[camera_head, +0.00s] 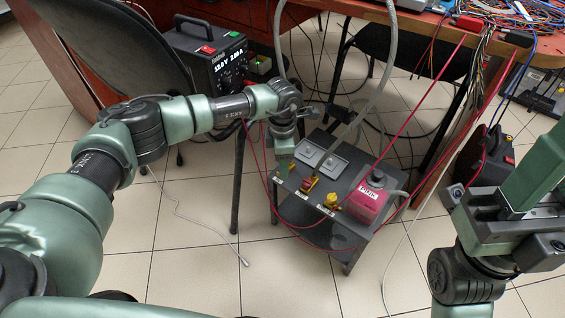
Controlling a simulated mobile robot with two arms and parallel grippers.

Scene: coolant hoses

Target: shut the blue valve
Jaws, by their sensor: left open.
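I cannot see a blue valve; the gripper covers that end of the row. A yellow valve (330,200) is farther right along the row. I cannot tell whether the gripper touches anything. My right gripper (490,222) is at the right edge, away from the table, and its jaws are unclear.
A red box (370,197) with a white label stands on the table's right side. Tiled floor in front is mostly clear.

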